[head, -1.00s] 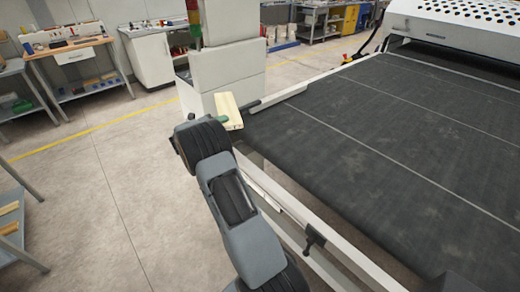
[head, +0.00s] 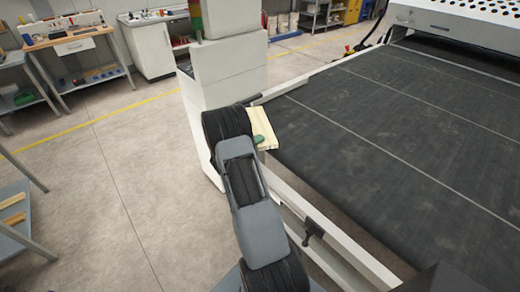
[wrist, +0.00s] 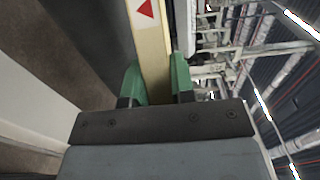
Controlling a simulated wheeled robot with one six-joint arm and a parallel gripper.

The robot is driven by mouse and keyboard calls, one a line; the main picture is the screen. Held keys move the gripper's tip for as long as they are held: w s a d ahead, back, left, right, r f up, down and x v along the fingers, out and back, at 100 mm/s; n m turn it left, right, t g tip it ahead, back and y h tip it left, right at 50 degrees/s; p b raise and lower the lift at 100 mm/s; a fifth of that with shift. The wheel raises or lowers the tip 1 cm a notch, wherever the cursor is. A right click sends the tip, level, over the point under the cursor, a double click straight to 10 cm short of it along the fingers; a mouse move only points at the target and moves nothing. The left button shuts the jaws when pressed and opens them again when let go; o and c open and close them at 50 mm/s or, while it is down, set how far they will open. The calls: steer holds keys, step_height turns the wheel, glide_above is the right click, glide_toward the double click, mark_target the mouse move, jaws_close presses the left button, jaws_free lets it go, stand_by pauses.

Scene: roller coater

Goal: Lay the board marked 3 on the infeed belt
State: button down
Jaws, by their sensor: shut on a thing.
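A pale wooden board (head: 261,125) is held in my gripper, just over the near left corner of the infeed belt. In the wrist view the board (wrist: 154,62) stands between the green fingertips of my gripper (wrist: 158,85), which are shut on it. A red triangle on a white patch shows on the board; no number is readable. In the head view one green fingertip (head: 258,140) shows and my wrist hides the rest of the gripper. The dark infeed belt (head: 390,140) has thin pale cross lines and is bare. I cannot tell whether the board touches it.
A white column (head: 225,72) stands behind the belt's left corner. A pale rail with a dark clamp (head: 312,229) runs along the belt's near side. The perforated machine housing (head: 455,25) is at the far right. Shelves with boards (head: 14,208) stand at left.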

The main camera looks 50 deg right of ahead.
steer(key=f, duration=0.1)
steer(key=f+p, duration=0.1)
steer(key=f, duration=0.1)
steer(key=shift+s+d, duration=0.15)
steer(key=shift+s, duration=0.2)
steer(key=shift+f, duration=0.4)
steer(key=shift+f, duration=0.15)
steer(key=c, duration=1)
jaws_free()
steer(key=shift+o, duration=0.2)
